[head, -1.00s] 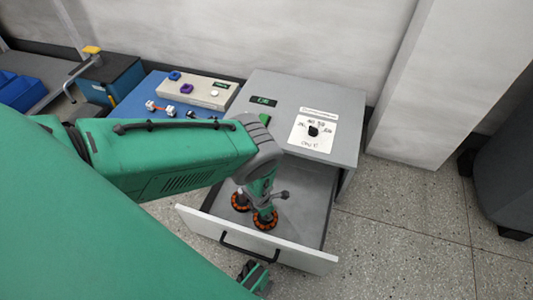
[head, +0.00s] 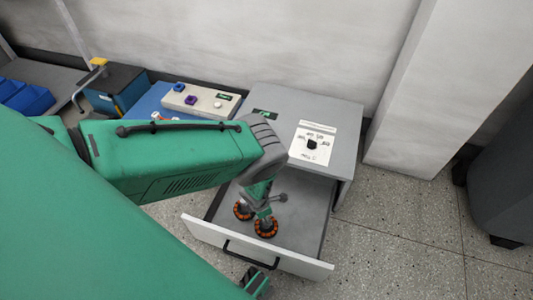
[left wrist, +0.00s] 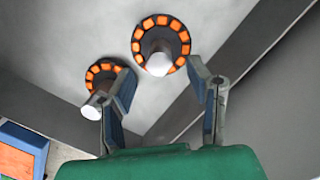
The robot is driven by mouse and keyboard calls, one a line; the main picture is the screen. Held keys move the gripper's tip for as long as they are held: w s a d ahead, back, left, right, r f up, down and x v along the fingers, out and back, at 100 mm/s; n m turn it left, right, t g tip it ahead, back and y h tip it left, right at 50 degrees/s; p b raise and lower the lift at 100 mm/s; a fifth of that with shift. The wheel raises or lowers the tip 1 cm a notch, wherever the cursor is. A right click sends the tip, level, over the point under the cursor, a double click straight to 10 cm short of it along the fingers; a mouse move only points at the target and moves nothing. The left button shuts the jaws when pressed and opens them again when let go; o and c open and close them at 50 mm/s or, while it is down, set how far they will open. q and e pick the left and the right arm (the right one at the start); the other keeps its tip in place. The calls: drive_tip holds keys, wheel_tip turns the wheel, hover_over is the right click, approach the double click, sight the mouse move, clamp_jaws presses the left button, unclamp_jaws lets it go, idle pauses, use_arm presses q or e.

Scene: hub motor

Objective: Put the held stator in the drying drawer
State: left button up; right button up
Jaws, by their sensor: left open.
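Two stators with orange coils around dark rings stand on the floor of the open drying drawer (head: 305,215). The nearer stator (head: 266,229) is below my left gripper (head: 264,212); the other stator (head: 242,211) is just left of it. In the left wrist view, one stator (left wrist: 178,34) lies beyond and between the spread fingers of my left gripper (left wrist: 155,92), its pale shaft end towards me. The other stator (left wrist: 104,74) is beyond the left finger. The left gripper is open and holds nothing. A green and grey part at the bottom, seemingly my right gripper (head: 256,281), is mostly cut off.
The grey cabinet (head: 285,103) with a dial panel (head: 312,145) stands behind the drawer. The drawer front has a dark handle (head: 250,254). A pale block (head: 200,100) with coloured parts sits on the blue surface at left. Open floor (head: 410,240) lies to the right.

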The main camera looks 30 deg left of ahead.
use_arm(q)
drive_tip(key=r+p, duration=0.2)
drive_tip(key=r, duration=0.1)
drive_tip(key=r+p, duration=0.1)
drive_tip(key=r, duration=0.1)
drive_tip(key=shift+s+a, duration=0.25)
drive_tip(key=shift+s, duration=0.1)
drive_tip(key=shift+r, duration=0.1)
drive_tip(key=s+r+m, duration=1)
drive_tip(key=r+m, duration=0.3)
drive_tip(key=m, duration=0.2)
drive_tip(key=s+a+r+m, duration=0.1)
drive_tip(key=s+r+m, duration=0.9)
drive_tip(key=r+m, duration=0.4)
drive_tip(key=shift+s+m+g+y, duration=0.15)
drive_tip(key=shift+m+g+y, duration=0.25)
drive_tip(key=shift+m, duration=0.4)
drive_tip(key=shift+a+r, duration=0.1)
